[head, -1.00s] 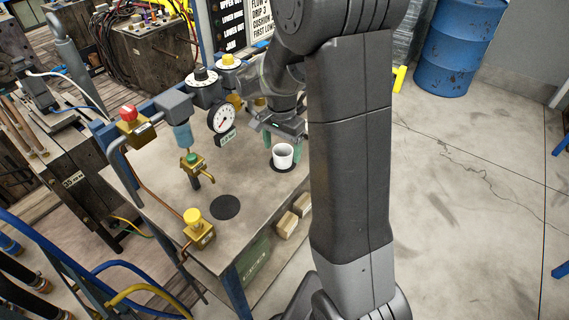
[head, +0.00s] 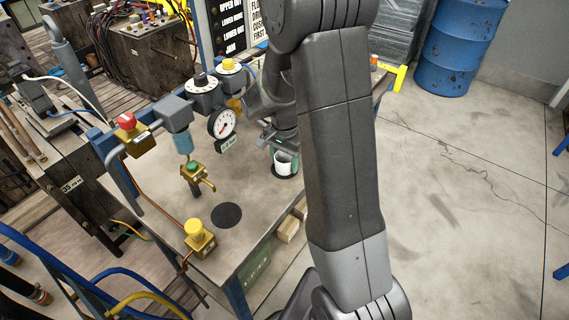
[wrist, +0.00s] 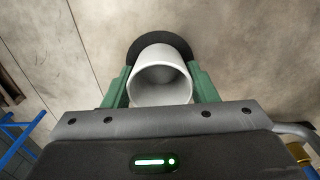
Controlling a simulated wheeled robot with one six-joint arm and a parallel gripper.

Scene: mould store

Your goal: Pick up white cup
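The white cup (head: 284,165) stands upright on a dark round pad (head: 273,174) on the workbench. It also shows in the wrist view (wrist: 160,82), its open mouth towards the camera and the dark pad (wrist: 159,40) behind it. My gripper (head: 283,155) is down at the cup. In the wrist view its two green fingers (wrist: 160,86) stand one on each side of the cup, close to its wall. They look spread around it; any contact is hard to make out. My arm covers part of the bench to the right of the cup.
The bench (head: 250,190) holds a gauge (head: 222,123) and valves with yellow (head: 194,227) and green knobs, left of the cup. A second dark pad (head: 227,214) is empty. A blue drum (head: 458,45) stands on the open floor at right.

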